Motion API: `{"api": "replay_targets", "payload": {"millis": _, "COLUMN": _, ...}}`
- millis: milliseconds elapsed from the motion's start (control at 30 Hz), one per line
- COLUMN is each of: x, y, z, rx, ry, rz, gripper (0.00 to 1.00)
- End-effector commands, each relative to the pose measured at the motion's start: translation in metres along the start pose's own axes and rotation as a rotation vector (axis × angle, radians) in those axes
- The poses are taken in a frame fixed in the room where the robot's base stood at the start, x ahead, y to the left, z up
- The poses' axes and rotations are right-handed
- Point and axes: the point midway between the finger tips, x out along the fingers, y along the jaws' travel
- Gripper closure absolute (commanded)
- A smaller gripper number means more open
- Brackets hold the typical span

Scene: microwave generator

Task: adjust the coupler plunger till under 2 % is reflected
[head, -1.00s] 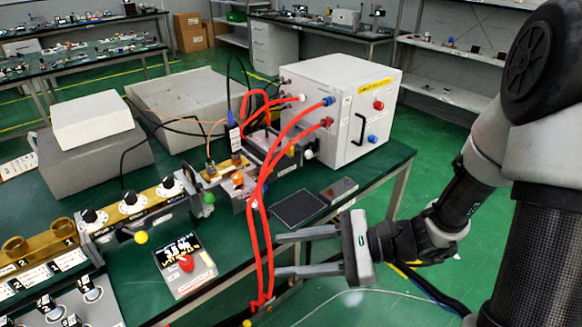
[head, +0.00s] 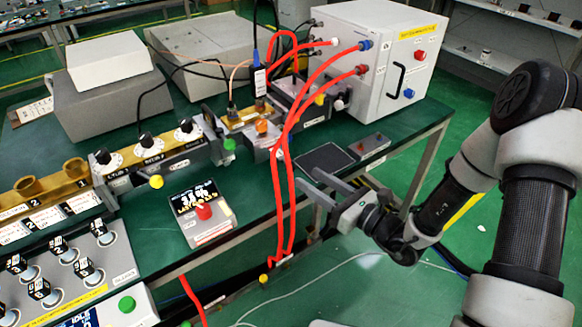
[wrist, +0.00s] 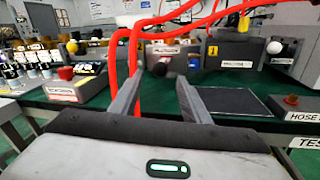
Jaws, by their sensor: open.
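My gripper (head: 307,179) is open and empty at the front edge of the bench, near the black pad. In the wrist view its two fingers (wrist: 160,78) point toward the waveguide line, with a gap between them. A dark round knob on a labelled block (wrist: 163,58) shows beyond the fingertips, apart from them. The brass and grey waveguide line carries a yellow ball knob (head: 155,181), a green one (head: 229,145) and an orange one (head: 262,127). I cannot tell which is the coupler plunger. A display box (head: 203,215) with a red button stands in front; its reading is too small to make out.
Red hoses (head: 283,200) hang over the bench front, close left of my gripper. The black pad (head: 322,160) and a small grey box with a red button (head: 370,145) lie nearby. A large white cabinet (head: 375,60) stands behind. The floor at right is open.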

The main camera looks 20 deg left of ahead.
Motion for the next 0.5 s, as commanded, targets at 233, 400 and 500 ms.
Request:
{"api": "replay_targets", "payload": {"millis": 233, "x": 0.052, "y": 0.001, "z": -0.001, "rx": -0.002, "ry": -0.001, "rz": 0.003, "gripper": 0.57}}
{"api": "replay_targets", "payload": {"millis": 400, "x": 0.073, "y": 0.0, "z": -0.001, "rx": -0.001, "ry": 0.0, "rz": 0.002, "gripper": 0.57}}
{"api": "replay_targets", "payload": {"millis": 500, "x": 0.079, "y": 0.0, "z": -0.001, "rx": 0.0, "ry": 0.001, "rz": 0.0, "gripper": 0.57}}
